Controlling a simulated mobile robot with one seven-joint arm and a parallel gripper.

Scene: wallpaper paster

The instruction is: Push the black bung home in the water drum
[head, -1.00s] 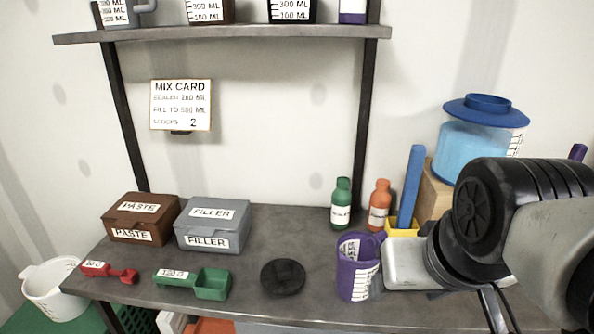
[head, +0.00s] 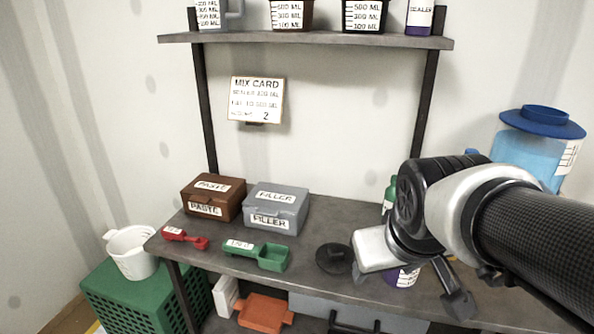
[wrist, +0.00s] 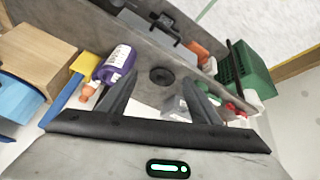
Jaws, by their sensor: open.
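The black bung (head: 334,259) lies flat on the grey bench near its front edge, right of a green scoop. It also shows in the wrist view (wrist: 161,75), beyond and between my fingertips, not touching them. My gripper (wrist: 160,90) is open and empty, its two dark fingers spread. In the head view my arm hangs over the bench just right of the bung. The water drum (head: 535,150), light blue with a dark blue lid and raised neck, stands at the right, partly hidden by my arm. Its lower part shows at the left edge of the wrist view (wrist: 18,90).
A purple jug (head: 403,279) is mostly hidden behind my wrist, with a green bottle (head: 389,190) behind. The paste box (head: 212,197), filler box (head: 275,207), red scoop (head: 184,238) and green scoop (head: 257,254) stand left. A shelf (head: 310,40) hangs above.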

